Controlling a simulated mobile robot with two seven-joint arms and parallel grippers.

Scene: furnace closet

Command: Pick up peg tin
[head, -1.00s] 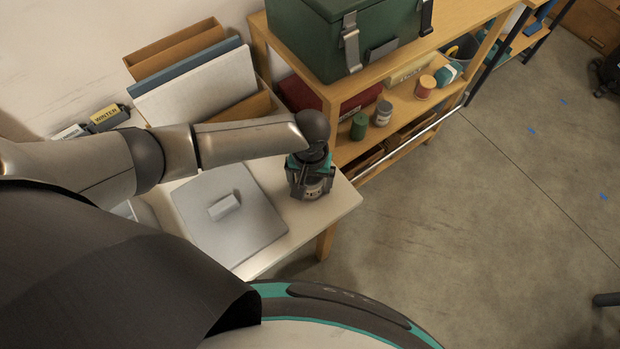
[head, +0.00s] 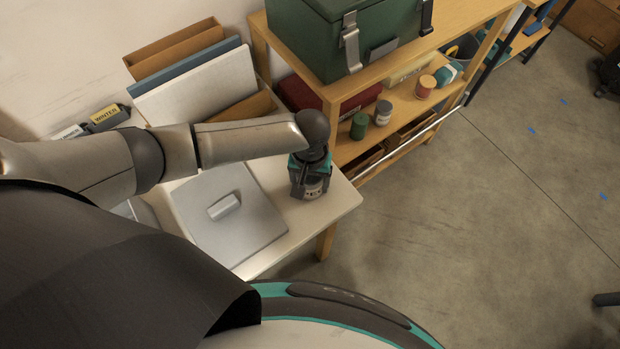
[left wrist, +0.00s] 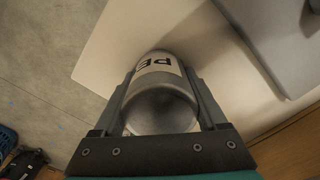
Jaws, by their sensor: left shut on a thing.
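The peg tin (left wrist: 161,105) is a grey metal cylinder with a white label that reads "PE" in the left wrist view. In the head view its label (head: 314,189) shows low between the fingers, over the right part of the white table (head: 337,200). My left gripper (head: 311,186) is around the tin from above and shut on it, with one finger on each side in the left wrist view (left wrist: 163,95). I cannot tell whether the tin touches the table. My right gripper is not in view.
A grey lidded box (head: 250,225) lies left of the tin. A wooden shelf unit (head: 335,100) stands close behind, with a green toolbox (head: 330,35) on top and small tins, including a green one (head: 359,125), below. Open floor (head: 450,220) lies to the right.

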